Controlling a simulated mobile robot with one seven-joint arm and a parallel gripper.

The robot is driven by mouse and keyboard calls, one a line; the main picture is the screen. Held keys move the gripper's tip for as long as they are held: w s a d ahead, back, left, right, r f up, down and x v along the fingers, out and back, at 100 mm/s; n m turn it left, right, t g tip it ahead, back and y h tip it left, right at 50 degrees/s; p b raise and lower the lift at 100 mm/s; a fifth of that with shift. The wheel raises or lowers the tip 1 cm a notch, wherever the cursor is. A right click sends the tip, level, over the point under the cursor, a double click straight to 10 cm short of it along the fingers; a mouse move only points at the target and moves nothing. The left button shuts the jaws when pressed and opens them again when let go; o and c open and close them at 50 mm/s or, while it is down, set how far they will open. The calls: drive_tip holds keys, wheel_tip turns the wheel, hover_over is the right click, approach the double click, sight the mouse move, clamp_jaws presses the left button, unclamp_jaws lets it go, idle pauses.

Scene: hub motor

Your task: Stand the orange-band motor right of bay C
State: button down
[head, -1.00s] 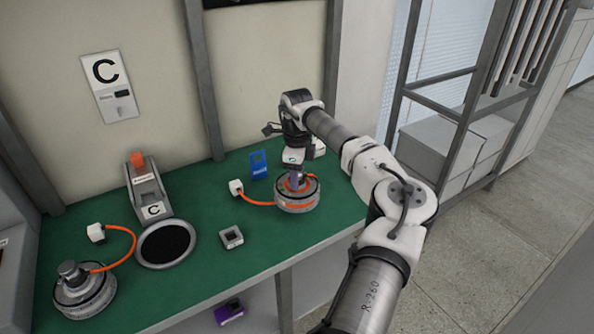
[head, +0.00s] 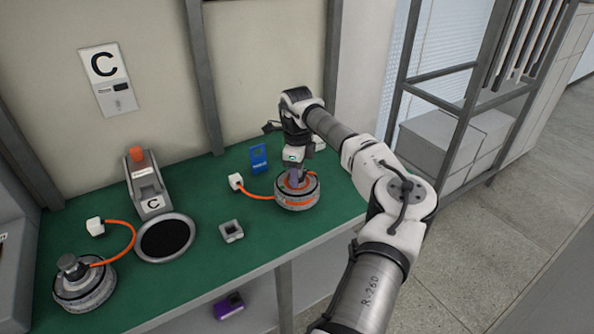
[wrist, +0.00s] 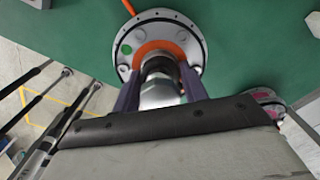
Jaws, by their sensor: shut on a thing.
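The orange-band motor (head: 297,198) stands upright on the green bench top, to the right of bay C (head: 150,200) with its dark round pad (head: 166,238). Its orange cable runs left to a white connector (head: 236,182). My gripper (head: 295,176) is above the motor, shut on its shaft. In the wrist view my gripper (wrist: 160,92) has a finger on each side of the shaft, and the motor's round flange (wrist: 128,47) with its orange ring lies below. Whether the base touches the bench fully is hard to tell, but it looks seated.
A second motor (head: 84,287) with an orange cable stands at the left. A small grey block (head: 231,231) and a blue card-like item (head: 258,158) are near the held motor. A purple item (head: 229,305) lies below the bench's front edge.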

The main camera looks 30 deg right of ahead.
drive_tip(key=shift+f, duration=0.15)
drive_tip(key=shift+f, duration=0.2)
idle(0.3)
drive_tip(key=shift+f, duration=0.3)
drive_tip(key=shift+f+b, duration=0.45)
drive_tip(key=shift+f, duration=0.25)
idle(0.4)
